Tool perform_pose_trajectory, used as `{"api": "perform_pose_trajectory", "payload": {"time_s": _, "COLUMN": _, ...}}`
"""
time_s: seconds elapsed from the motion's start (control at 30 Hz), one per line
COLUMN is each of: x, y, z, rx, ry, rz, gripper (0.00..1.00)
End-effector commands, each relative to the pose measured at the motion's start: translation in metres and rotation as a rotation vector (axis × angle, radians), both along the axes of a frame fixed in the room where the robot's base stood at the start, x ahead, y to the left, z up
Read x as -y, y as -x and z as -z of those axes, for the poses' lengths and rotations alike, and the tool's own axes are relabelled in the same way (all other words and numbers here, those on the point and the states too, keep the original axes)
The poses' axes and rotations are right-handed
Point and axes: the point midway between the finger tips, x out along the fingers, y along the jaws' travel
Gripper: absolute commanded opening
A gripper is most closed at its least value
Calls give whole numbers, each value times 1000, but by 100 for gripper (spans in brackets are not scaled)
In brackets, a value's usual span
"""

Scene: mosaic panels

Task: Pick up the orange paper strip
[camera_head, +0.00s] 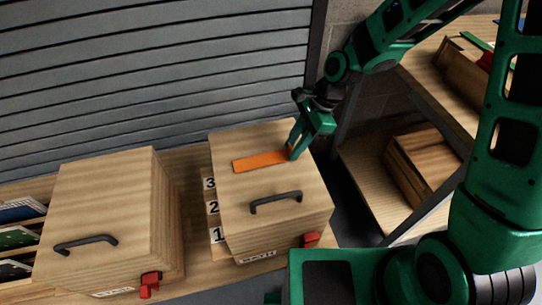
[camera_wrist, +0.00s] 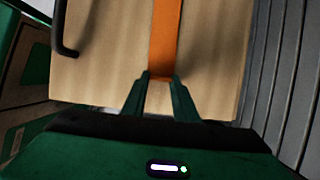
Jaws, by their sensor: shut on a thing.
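The orange paper strip (camera_head: 260,161) lies on the top of a wooden box (camera_head: 233,205) in the head view. My gripper (camera_head: 292,152) is at the strip's right end, with its fingers shut on that end. In the wrist view the strip (camera_wrist: 165,35) runs up from between the fingertips (camera_wrist: 159,77) across the box top (camera_wrist: 110,75). The strip looks flat on or very close to the wood; I cannot tell if there is a gap.
The box has a black handle (camera_head: 276,202) and a red latch (camera_head: 311,240). A second wooden box (camera_head: 105,200) stands to the left. A grey slatted shutter (camera_head: 150,70) is behind. A wooden shelf (camera_head: 375,180) with more boxes is at the right.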

Motion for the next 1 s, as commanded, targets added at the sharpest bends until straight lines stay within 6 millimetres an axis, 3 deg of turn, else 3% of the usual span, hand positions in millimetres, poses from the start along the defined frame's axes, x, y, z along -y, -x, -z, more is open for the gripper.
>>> {"api": "perform_pose_trajectory", "payload": {"time_s": 0.37, "x": 0, "y": -1, "z": -7, "rx": 2, "ry": -1, "rz": 0, "gripper": 3}}
{"api": "perform_pose_trajectory", "payload": {"time_s": 0.6, "x": 0, "y": -1, "z": -41, "rx": 6, "ry": -2, "rz": -1, "gripper": 2}}
{"api": "perform_pose_trajectory", "payload": {"time_s": 1.0, "x": -70, "y": 46, "z": -91, "rx": 3, "ry": -1, "rz": -5, "gripper": 2}}
